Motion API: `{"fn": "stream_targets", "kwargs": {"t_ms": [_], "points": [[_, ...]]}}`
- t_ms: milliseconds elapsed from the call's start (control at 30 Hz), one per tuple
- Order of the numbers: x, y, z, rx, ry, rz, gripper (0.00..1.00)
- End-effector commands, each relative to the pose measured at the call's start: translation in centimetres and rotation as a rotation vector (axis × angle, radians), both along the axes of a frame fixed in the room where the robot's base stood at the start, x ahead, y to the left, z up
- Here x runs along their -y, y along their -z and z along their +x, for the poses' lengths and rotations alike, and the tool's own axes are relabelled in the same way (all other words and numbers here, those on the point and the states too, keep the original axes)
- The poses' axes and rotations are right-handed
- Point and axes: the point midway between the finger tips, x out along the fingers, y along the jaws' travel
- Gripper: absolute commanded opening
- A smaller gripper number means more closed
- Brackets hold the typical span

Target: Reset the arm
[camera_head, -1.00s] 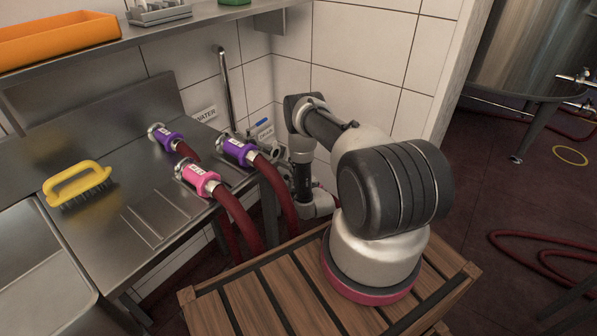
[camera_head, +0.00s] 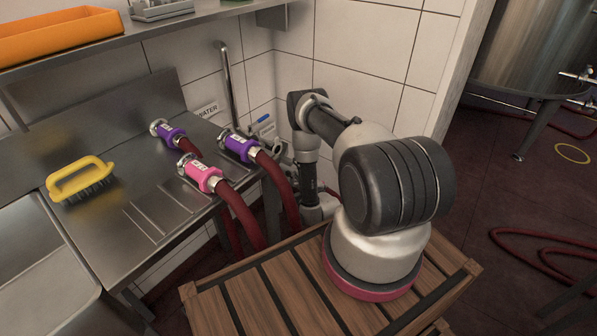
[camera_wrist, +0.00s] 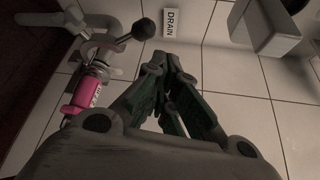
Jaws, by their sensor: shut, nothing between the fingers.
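My gripper (camera_wrist: 170,62) shows in the wrist view with its dark fingers together and nothing between them. It points toward the white tiled wall, below a DRAIN sign (camera_wrist: 170,23). In the head view my arm is folded beside the wall, with its wrist low behind the wooden cart, and the gripper is hidden there. A pink hose coupling (camera_wrist: 88,92) is at a metal wall valve (camera_wrist: 95,48) with a black-knobbed lever, left of the fingers. They look apart from it.
The steel counter (camera_head: 130,245) carries a purple coupling (camera_head: 170,134), another purple coupling (camera_head: 239,147), a pink coupling (camera_head: 201,174) and a yellow brush (camera_head: 80,178). Red hoses (camera_head: 240,213) hang between counter and cart (camera_head: 225,310). A shelf (camera_head: 100,52) is above.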

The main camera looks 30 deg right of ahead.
Motion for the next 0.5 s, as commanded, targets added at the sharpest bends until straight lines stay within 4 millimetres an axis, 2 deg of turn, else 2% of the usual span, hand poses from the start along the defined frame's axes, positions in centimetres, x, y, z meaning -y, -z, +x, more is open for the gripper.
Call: {"fn": "stream_targets", "kwargs": {"t_ms": [33, 200, 333, 500], "points": [[-0.1, 0.0, -1.3, -0.004, 0.000, 0.001, 0.00], [-0.5, -0.5, -4.7, -0.003, 0.001, 0.001, 0.00], [-0.8, -0.8, -6.3, -0.001, 0.000, 0.000, 0.00], [-0.9, -1.0, -7.1, 0.001, -0.001, 0.000, 0.00]]}}
